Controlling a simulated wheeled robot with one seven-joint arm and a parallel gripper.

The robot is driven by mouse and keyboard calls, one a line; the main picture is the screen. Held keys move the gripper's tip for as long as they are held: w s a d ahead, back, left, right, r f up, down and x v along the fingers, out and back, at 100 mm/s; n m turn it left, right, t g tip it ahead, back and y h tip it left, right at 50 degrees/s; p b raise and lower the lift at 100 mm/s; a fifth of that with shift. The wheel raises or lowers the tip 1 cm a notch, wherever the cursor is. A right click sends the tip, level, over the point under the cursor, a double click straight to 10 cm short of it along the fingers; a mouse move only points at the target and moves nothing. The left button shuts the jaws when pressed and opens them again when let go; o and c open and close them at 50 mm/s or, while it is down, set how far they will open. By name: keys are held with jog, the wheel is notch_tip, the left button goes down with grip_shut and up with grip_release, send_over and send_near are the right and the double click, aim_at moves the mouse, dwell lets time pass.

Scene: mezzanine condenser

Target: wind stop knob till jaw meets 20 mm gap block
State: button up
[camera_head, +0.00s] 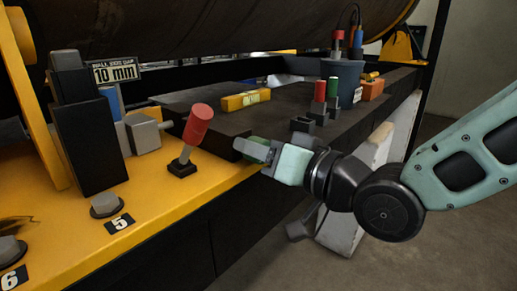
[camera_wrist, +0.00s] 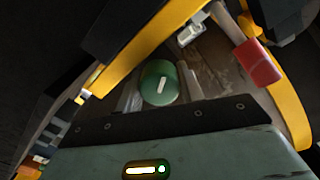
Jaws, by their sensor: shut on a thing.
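My gripper (camera_head: 254,150) is at the front edge of the dark shelf, right of the yellow ledge. It is shut on a green round-ended piece (camera_wrist: 158,83) with a white mark on its end. Most of this piece's side is hidden by the fingers. A red-handled part (camera_head: 198,125) leans on a small black base on the ledge, left of my gripper and apart from it; its red end also shows in the wrist view (camera_wrist: 258,65). A grey block (camera_head: 143,135) sits by a tall black upright (camera_head: 88,145). I cannot tell for sure which parts are the stop knob and jaw.
A sign reading 10 mm (camera_head: 115,72) hangs behind. The dark shelf (camera_head: 285,140) carries a yellow level (camera_head: 246,99), a holder (camera_head: 302,124) with red and green handles, a tool bucket (camera_head: 343,78) and an orange block (camera_head: 372,90). Bolts (camera_head: 107,205) stick up from the yellow ledge (camera_head: 160,215).

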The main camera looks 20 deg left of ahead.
jog(key=o, duration=1)
jog(key=shift+f, duration=0.1)
